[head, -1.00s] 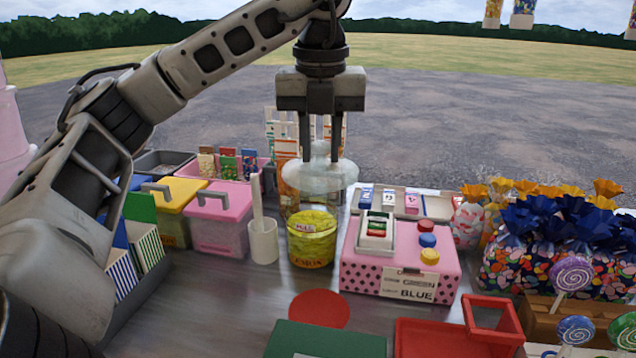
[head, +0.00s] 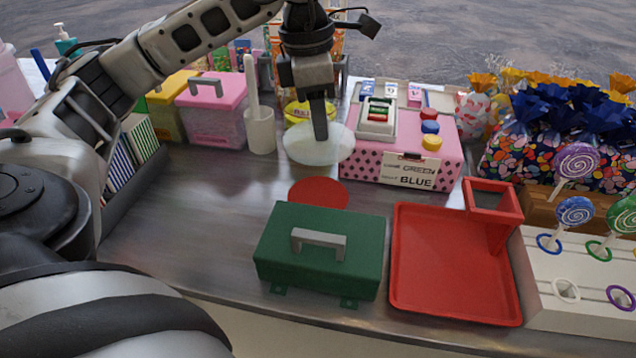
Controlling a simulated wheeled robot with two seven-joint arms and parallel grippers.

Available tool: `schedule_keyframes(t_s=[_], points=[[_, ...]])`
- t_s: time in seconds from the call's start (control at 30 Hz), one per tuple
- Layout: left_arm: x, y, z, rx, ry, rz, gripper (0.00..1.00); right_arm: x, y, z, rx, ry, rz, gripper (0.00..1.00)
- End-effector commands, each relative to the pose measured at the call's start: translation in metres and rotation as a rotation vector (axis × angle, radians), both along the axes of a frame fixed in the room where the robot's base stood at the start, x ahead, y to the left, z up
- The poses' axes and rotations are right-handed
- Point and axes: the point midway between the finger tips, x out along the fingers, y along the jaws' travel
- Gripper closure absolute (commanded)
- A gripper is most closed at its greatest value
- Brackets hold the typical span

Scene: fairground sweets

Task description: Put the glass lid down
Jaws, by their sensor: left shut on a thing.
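The glass lid (head: 303,150) is a pale, see-through disc in the middle of the head view. My left gripper (head: 320,132) points down and is shut on the lid at its top. The lid looks held above the counter, in front of the yellow lemon jar (head: 297,110), which is partly hidden behind my gripper and the lid. A flat red round mat (head: 318,193) lies on the counter just in front of the lid. My right gripper is not in view.
A green box with a grey handle (head: 320,266) and a red tray (head: 455,265) stand in front. A pink box with coloured buttons (head: 372,166) is to the right of the lid. A white cup (head: 260,133) is to the left. Bare metal counter (head: 215,215) shows at left.

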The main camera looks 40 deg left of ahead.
Motion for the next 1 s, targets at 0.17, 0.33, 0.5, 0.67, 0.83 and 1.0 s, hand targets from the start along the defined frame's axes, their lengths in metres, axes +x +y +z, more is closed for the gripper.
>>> schedule_keyframes(t_s=[0.17, 0.33, 0.5, 0.67, 0.83, 1.0], points=[[-0.003, 0.001, -0.015, 0.002, 0.003, -0.085, 0.98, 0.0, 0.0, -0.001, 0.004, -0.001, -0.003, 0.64], [-0.003, 0.001, -0.046, 0.002, 0.003, -0.093, 0.98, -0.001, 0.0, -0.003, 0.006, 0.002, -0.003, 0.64], [-0.003, 0.001, -0.067, 0.002, 0.001, -0.092, 0.98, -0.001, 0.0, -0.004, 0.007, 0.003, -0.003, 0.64], [-0.003, 0.001, -0.086, 0.001, 0.003, -0.091, 0.98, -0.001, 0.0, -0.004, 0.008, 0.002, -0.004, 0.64], [-0.003, 0.001, -0.106, 0.002, 0.001, -0.091, 0.98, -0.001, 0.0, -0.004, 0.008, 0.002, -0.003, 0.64], [-0.002, 0.001, -0.107, 0.002, -0.002, -0.09, 0.98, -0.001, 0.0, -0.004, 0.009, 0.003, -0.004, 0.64]])
